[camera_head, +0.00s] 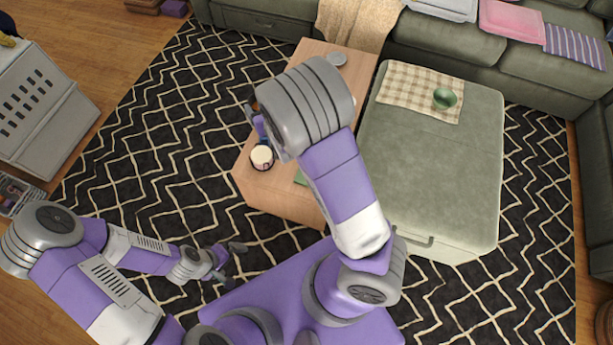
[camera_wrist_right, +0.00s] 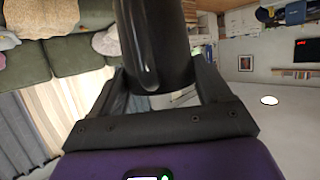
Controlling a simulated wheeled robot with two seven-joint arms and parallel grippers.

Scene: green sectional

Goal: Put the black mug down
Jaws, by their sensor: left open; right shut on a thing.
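The black mug (camera_wrist_right: 155,35) fills the upper middle of the right wrist view, between the two fingers of my right gripper (camera_wrist_right: 160,78), which is shut on it. In the head view my right arm reaches over the wooden coffee table (camera_head: 310,52), and its wrist hides most of that gripper and the mug. I cannot tell how high the mug is above the tabletop. My left gripper (camera_head: 234,263) is open and empty, low over the patterned rug, away from the table.
A small cream-topped jar (camera_head: 262,157) stands at the table's left edge, and a grey round dish (camera_head: 337,58) at its far end. A green ottoman (camera_head: 430,170) with a checkered cloth (camera_head: 405,85) and green bowl (camera_head: 444,99) stands right of the table. A sofa (camera_head: 440,45) lies behind.

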